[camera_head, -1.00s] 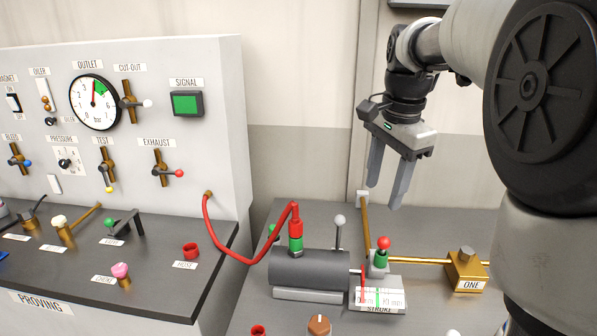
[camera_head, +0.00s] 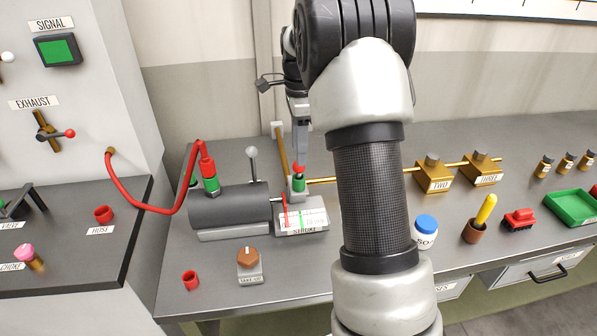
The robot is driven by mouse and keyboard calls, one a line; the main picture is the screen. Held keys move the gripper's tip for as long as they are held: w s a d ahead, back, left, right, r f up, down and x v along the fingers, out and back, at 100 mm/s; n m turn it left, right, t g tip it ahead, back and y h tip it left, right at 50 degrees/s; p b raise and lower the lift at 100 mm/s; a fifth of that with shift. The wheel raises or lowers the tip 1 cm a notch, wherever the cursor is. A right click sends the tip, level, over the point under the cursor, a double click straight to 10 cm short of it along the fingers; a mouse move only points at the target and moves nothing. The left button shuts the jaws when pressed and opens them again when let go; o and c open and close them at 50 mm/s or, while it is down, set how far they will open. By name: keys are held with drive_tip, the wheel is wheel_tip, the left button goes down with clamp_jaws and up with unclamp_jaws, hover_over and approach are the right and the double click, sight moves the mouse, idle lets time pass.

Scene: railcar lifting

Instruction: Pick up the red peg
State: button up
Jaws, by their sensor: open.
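I cannot tell for sure which thing is the red peg. A small red-topped piece (camera_head: 299,168) stands upright in a green fitting (camera_head: 299,184) behind the stroke gauge (camera_head: 313,228). A thin red pointer (camera_head: 285,208) also stands at the gauge's left side. My gripper (camera_head: 301,148) points down just above the red-topped piece, its fingers seen nearly edge-on. It is open, with nothing visible in it. Whether the fingers touch the piece is unclear.
A grey cylinder (camera_head: 230,208) with a ball-topped lever (camera_head: 252,165) and a red hose (camera_head: 160,207) stands left of the gauge. A brass pipe (camera_head: 388,174) runs to brass blocks TWO (camera_head: 432,178) and THREE (camera_head: 480,173). The front bench holds a knob (camera_head: 249,262) and red cup (camera_head: 190,280).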

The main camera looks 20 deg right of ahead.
sight(299, 174)
drive_tip(key=shift+w+f, duration=0.2)
drive_tip(key=shift+f, duration=3.15)
drive_tip(key=c, duration=1.2)
